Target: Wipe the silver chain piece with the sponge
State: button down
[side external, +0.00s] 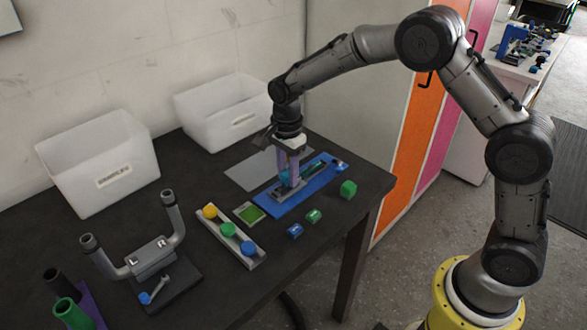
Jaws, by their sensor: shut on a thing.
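My gripper (289,182) points straight down over the blue tray (273,208) on the dark table. Its purple fingers are shut on a small teal piece (284,176), which looks like the sponge; the fingers partly hide it. A grey silver strip (284,192), seemingly the silver chain piece, lies in the tray right under the fingertips. The teal piece is low, at or just above this strip; I cannot tell if they touch. A darker green strip (314,168) lies farther along the tray.
A green square pad (250,213) and a pale rack with yellow, green and blue knobs (230,238) stand left of the tray. Small green and blue blocks (314,215) lie in front. Handlebars (148,257) stand at left; white bins (98,165) stand behind.

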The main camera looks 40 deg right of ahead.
jog(key=shift+a, duration=1.25)
notch_tip(320, 180, up, 8)
jog(key=shift+d, duration=0.1)
